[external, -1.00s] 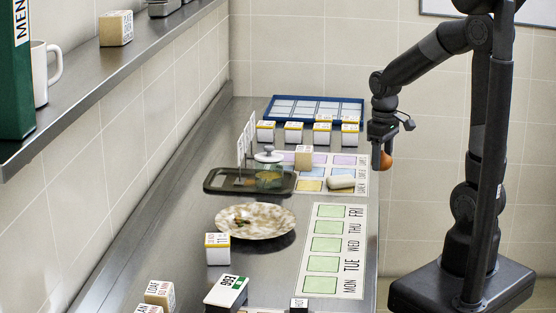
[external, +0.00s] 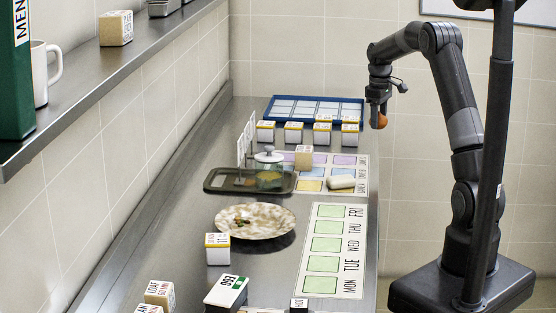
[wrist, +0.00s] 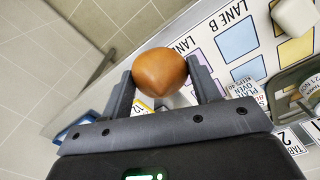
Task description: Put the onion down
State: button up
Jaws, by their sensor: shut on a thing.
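The onion (external: 379,120) is a round orange-brown ball. My gripper (external: 376,112) is shut on it and holds it in the air by the counter's right edge, near the blue tray's right end. In the wrist view the onion (wrist: 159,72) sits between the two fingertips, with the lane mat beyond it. The fingers hide part of the onion in the external view.
A blue tray (external: 271,99) lies at the counter's far end, with several labelled blocks before it. The lane mat (external: 362,160) has coloured squares, a block and a pale rounded item (external: 341,182). A dark tray (external: 210,180), a speckled plate (external: 230,226) and a weekday mat (external: 357,215) are nearer. Much bare counter lies along the left.

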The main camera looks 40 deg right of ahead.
jog(key=shift+w+d+f, duration=0.25)
jog(key=shift+w+d, duration=0.25)
jog(key=shift+d, duration=0.35)
send_over(343, 157)
jog(key=f, duration=0.6)
jog(key=shift+d+f, duration=0.2)
jog(key=shift+f, duration=2.25)
jog(key=shift+a+f, duration=0.1)
jog(key=shift+f, duration=0.05)
jog(key=o, duration=1)
